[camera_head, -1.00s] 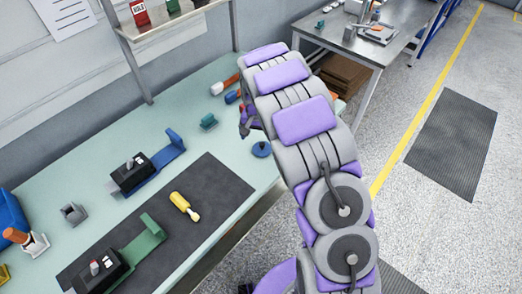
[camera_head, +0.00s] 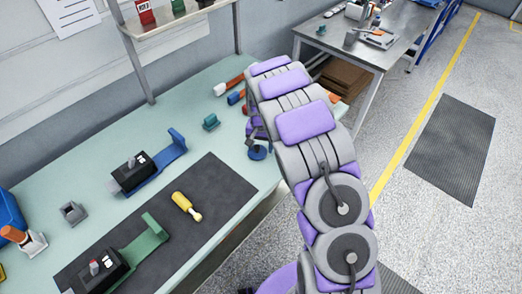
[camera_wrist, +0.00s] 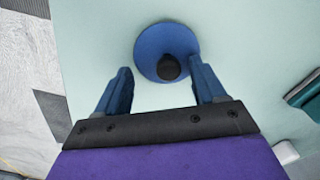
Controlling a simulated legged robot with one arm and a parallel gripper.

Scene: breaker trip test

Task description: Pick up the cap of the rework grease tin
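A round blue disc with a black knob, which looks like the cap (camera_wrist: 150,42), lies on the pale green bench top. It also shows in the head view (camera_head: 258,153) near the bench's right edge, partly hidden by my gripper. I cannot tell whether a tin is under it. My gripper (camera_wrist: 161,68) is open, with its two blue fingers apart on either side of the knob. The right finger overlaps the disc's edge in the wrist view. Nothing is held. I cannot tell whether the fingers touch the cap.
A teal block (camera_head: 211,122) stands left of the cap. Orange and blue handled items (camera_head: 228,87) lie behind. Breakers with blue and green brackets stand at left. The bench edge is close to the cap's right.

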